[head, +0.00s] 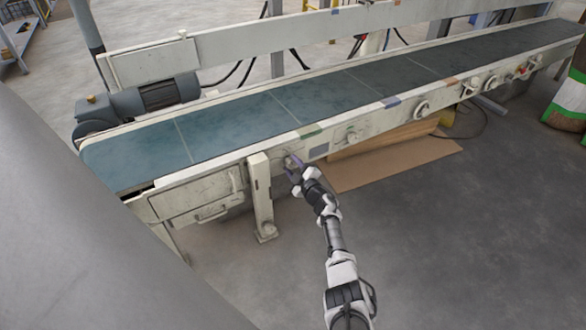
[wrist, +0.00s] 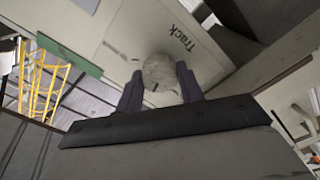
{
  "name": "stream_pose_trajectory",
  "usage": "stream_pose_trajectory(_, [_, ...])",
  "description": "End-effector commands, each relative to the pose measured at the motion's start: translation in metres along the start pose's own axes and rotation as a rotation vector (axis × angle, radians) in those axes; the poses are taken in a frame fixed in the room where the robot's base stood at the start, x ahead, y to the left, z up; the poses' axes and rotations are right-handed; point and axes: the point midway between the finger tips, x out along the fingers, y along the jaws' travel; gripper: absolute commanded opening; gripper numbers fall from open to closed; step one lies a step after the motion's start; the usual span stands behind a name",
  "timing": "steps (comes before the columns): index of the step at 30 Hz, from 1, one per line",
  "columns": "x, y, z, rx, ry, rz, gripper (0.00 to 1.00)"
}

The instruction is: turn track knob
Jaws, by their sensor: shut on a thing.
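The track knob (wrist: 160,76) is a round, pale grey knob on a light panel, with the printed word "Track" (wrist: 181,38) beside it in the wrist view. My gripper (wrist: 158,88) has its two dark fingers on either side of the knob, shut on it. In the head view my gripper (head: 292,168) reaches the conveyor's front side panel, just right of a white support leg. The knob is mostly hidden behind the fingers there.
The conveyor (head: 240,121) has a blue-green belt and runs from lower left to upper right. More knobs (head: 421,109) and a red control (head: 521,71) line its front side. A cardboard sheet (head: 385,165) lies on the floor beneath. The floor in front is clear.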

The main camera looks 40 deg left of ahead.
Motion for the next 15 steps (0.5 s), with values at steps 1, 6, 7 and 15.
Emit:
stream_pose_trajectory(1, [-0.0003,-0.0017,0.0016,-0.032,0.000,0.001,0.14])
stream_pose_trajectory(6, [-0.0003,-0.0013,0.0016,-0.138,-0.001,0.001,0.14])
stream_pose_trajectory(7, [-0.0004,-0.0013,0.0017,-0.155,-0.001,0.001,0.14])
stream_pose_trajectory(15, [-0.0002,-0.0010,0.0009,-0.252,-0.001,0.000,0.14])
